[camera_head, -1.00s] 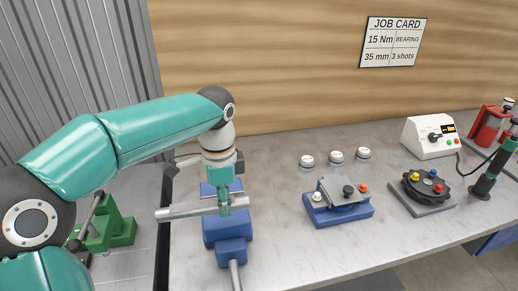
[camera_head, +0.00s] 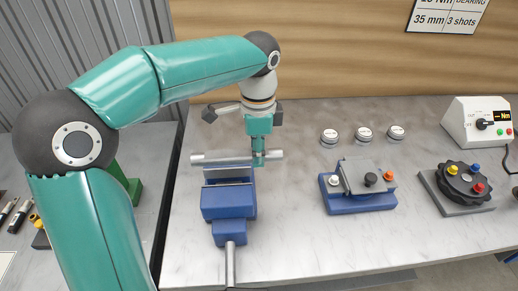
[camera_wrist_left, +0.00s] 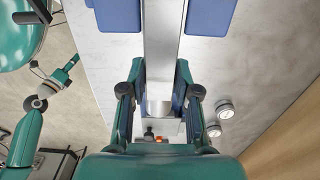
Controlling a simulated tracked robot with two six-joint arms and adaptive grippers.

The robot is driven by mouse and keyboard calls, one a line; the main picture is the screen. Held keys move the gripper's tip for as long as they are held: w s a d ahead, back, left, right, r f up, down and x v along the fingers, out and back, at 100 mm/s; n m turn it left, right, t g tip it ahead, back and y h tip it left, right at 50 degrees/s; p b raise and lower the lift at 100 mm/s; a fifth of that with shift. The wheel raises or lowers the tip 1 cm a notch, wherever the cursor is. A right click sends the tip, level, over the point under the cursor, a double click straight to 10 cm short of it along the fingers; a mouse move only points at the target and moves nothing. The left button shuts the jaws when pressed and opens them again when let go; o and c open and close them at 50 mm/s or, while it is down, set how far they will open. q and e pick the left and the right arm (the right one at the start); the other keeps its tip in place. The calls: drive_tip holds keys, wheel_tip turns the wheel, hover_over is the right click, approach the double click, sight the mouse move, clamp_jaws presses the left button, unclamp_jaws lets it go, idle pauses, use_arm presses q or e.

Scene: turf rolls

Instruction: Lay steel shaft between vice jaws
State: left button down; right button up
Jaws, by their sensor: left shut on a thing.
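The steel shaft (camera_head: 212,158) is a bright silver bar, held level and crosswise. My left gripper (camera_head: 259,158) points down and is shut on it near its right end. The blue vice (camera_head: 228,203) stands on the bench in front of the shaft in the head view. In the left wrist view the shaft (camera_wrist_left: 162,45) runs between two blue vice blocks (camera_wrist_left: 119,14), with pale gaps visible on both sides. Its height over the vice is unclear. My right gripper (camera_wrist_left: 66,70) shows small at the left of the wrist view; its fingers are unclear.
A blue fixture with coloured knobs (camera_head: 358,190) stands right of the vice, with several white round cans (camera_head: 364,133) behind it. A black rotary fixture (camera_head: 461,184) and a white control box (camera_head: 480,122) are further right. Bare bench lies between vice and fixture.

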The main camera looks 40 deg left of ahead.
use_arm(q)
wheel_tip(320, 180, down, 10)
drive_tip(key=b, duration=0.8)
idle(0.8)
drive_tip(key=c, duration=0.8)
unclamp_jaws()
drive_tip(key=shift+o, duration=0.2)
drive_tip(key=shift+f, duration=0.15)
wheel_tip(320, 180, up, 12)
drive_tip(key=shift+r, duration=0.1)
